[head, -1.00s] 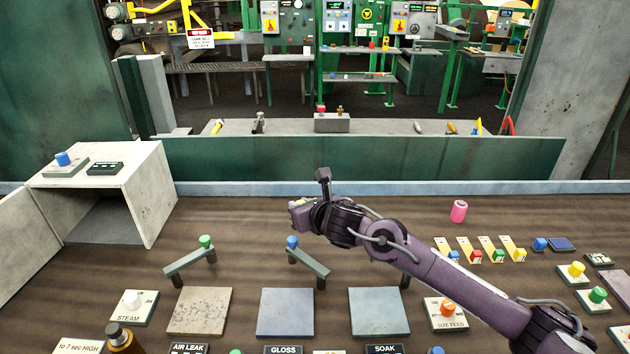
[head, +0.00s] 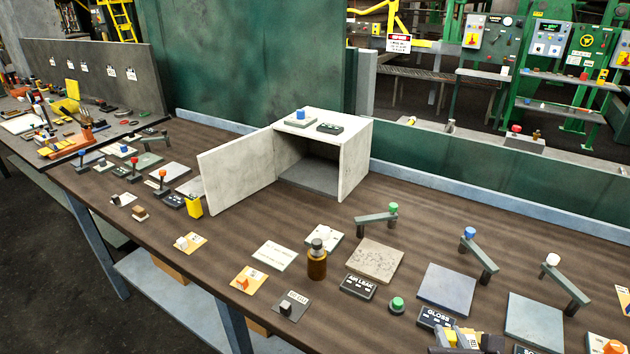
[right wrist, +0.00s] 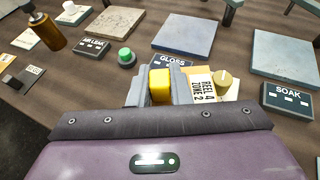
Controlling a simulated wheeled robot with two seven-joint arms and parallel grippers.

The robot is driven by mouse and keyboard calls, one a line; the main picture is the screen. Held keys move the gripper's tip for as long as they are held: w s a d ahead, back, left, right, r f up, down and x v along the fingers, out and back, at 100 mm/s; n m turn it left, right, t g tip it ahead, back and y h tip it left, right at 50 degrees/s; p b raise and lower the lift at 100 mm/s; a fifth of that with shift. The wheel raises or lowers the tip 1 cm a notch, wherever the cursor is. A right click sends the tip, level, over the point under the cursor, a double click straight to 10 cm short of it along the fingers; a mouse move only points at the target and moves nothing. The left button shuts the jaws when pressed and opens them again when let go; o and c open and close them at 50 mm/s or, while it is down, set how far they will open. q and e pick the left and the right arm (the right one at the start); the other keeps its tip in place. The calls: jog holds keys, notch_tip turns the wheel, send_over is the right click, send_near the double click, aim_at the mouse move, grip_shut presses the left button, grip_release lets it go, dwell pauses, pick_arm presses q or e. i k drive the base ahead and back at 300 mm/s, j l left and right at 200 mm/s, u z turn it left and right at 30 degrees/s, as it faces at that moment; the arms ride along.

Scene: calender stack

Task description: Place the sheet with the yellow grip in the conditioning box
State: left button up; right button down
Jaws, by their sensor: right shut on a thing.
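My right gripper (head: 465,340) is at the bottom edge of the head view, low right of the GLOSS label. It is shut on a yellow grip (right wrist: 160,86), seen between the fingers in the right wrist view. The sheet under this grip is mostly hidden by the gripper, so its pose cannot be told. The conditioning box (head: 355,160) is a pale box standing at the back of the bench. Its door (head: 240,170) is swung open to the left and its inside looks empty. The gripper is well in front and to the right of the box. My left gripper is not in view.
A brown bottle (head: 317,262) stands in front of the box. Square plates, such as the speckled one (head: 375,260), and levers with a green knob (head: 393,208) and a blue knob (head: 470,233) lie between gripper and box. A yellow container (head: 194,206) stands by the door.

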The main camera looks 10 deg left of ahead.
aim_at(312, 172)
jog(key=i+j, duration=0.15)
jog(key=j, duration=0.45)
jog(key=i+j+z, duration=0.15)
jog(key=j, duration=1.1)
jog(key=i+j+z, duration=0.15)
jog(key=j, duration=0.5)
jog(key=i+j, duration=0.8)
jog(key=i, duration=0.15)
